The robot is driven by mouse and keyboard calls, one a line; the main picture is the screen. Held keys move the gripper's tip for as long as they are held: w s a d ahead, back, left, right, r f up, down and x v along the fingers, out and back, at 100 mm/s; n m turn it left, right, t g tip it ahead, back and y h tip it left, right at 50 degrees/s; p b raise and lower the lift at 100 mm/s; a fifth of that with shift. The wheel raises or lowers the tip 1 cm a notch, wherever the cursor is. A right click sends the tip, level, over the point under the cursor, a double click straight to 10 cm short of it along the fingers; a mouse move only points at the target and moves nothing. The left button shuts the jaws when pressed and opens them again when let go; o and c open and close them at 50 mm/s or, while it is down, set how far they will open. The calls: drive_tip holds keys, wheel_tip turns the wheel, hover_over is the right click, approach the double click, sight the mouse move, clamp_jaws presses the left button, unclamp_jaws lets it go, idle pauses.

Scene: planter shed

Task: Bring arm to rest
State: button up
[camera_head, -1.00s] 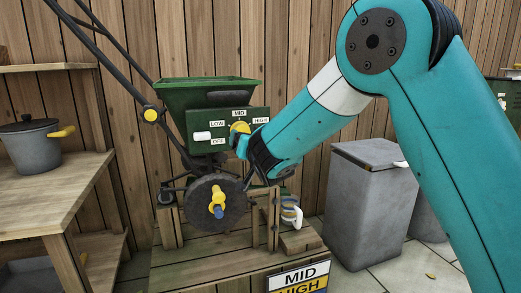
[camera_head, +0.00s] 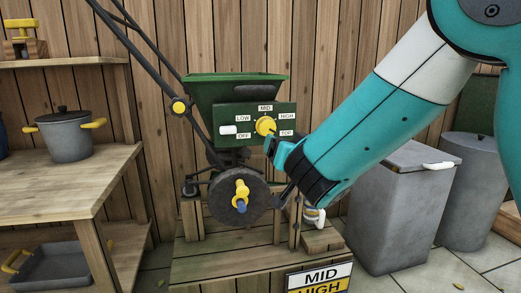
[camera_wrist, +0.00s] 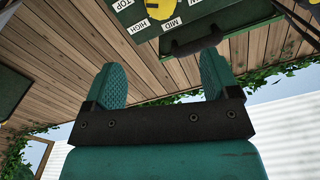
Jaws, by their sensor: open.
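My gripper (camera_head: 280,150) is just below and right of the yellow dial (camera_head: 265,126) on the green spreader (camera_head: 235,92) in the head view. In the wrist view my gripper's two teal fingers (camera_wrist: 163,82) stand apart with nothing between them. The yellow dial (camera_wrist: 160,7) is partly cut off at the top of that view, clear of the fingers. Labels LOW, MID, HIGH, TOP and OFF surround the dial; I cannot tell surely which one it points at. My arm reaches in from the upper right.
Grey bins (camera_head: 400,205) (camera_head: 470,190) stand at right, behind my arm. A wooden bench (camera_head: 60,190) at left holds a grey pot (camera_head: 66,138). A wooden wall is close behind.

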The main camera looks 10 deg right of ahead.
drive_tip(key=s+f+n+g+y, duration=0.1)
drive_tip(key=s+f+g, duration=0.5)
drive_tip(key=s+g, duration=0.3)
drive_tip(key=s+a+n+g+y, duration=0.2)
drive_tip(key=s+n+g, duration=0.2)
drive_tip(key=s, duration=0.7)
drive_tip(key=s+a+n+g+y, duration=0.1)
drive_tip(key=s+a+n+g, duration=0.3)
drive_tip(key=s, duration=0.7)
wheel_tip(320, 180, up, 38)
drive_tip(key=s+d+n+g+p, duration=0.1)
drive_tip(key=p, duration=3.7)
drive_tip(key=shift+s+d+f, duration=0.2)
drive_tip(key=shift+d+f, duration=0.05)
